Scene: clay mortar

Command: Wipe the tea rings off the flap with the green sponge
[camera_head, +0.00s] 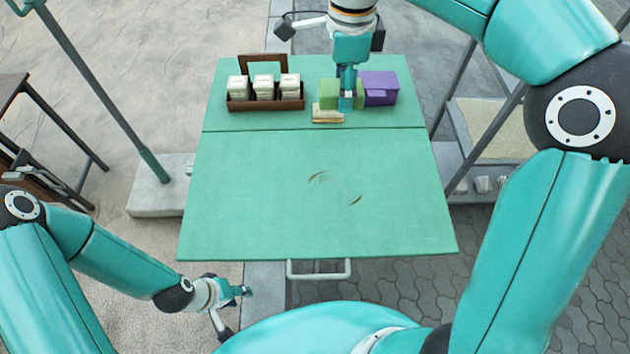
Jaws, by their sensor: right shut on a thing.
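The green flap (290,210) is the near part of the tabletop. Two thin, dark curved tea rings (319,176) and (355,200) show on its middle and right. A lime-green block, which looks like the green sponge (327,92), is at the back of the table. My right gripper (346,104) reaches down there from above, shut on it; the fingers hide part of the block. I cannot tell whether it touches the table. My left gripper (246,291) hangs low, left of the flap's front edge, apart from the table; its jaws are too small to read.
A purple box (379,87) stands directly right of the sponge. A small tan piece (327,115) lies in front of it. A brown wooden caddy (265,104) with three pale packs stands at the back left. A seam divides back from flap; the flap is otherwise clear.

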